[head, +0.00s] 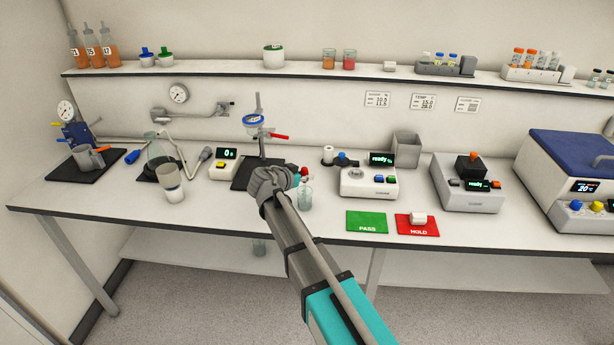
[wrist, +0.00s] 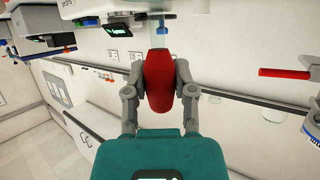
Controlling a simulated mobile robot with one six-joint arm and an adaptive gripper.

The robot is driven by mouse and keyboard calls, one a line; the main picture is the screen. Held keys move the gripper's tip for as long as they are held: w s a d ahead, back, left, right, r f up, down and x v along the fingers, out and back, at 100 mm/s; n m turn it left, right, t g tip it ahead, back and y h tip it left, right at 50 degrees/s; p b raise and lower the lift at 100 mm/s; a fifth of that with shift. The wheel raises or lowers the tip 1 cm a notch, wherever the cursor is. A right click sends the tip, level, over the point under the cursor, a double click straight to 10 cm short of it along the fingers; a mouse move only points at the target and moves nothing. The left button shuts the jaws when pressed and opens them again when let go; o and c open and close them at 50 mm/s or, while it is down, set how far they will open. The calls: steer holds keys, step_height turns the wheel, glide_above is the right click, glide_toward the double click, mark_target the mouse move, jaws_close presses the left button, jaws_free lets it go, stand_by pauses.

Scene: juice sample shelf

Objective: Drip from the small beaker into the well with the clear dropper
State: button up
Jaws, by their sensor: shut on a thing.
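My gripper (head: 292,178) is shut on the red bulb (wrist: 158,82) of a dropper. The bulb also shows just beyond my fingers in the head view (head: 303,172). The dropper's clear stem is hard to make out, and its tip cannot be told. A small glass beaker (head: 305,196) with pale bluish contents stands on the bench just below and beside the bulb. Whether the tip is inside the beaker or above it is unclear. The white meter (head: 369,187) to the right reads "ready" and has a round well (head: 356,173) on top.
A dropper with a blue bulb (head: 342,156) stands behind the meter. A clamp stand (head: 262,150) with a red handle is close behind my gripper. A green PASS mat (head: 367,222) and a red HOLD mat (head: 404,226) lie at the front edge. A grey bin (head: 406,146) stands behind.

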steer(key=shift+r+p, duration=4.5)
steer(key=shift+r, duration=0.25)
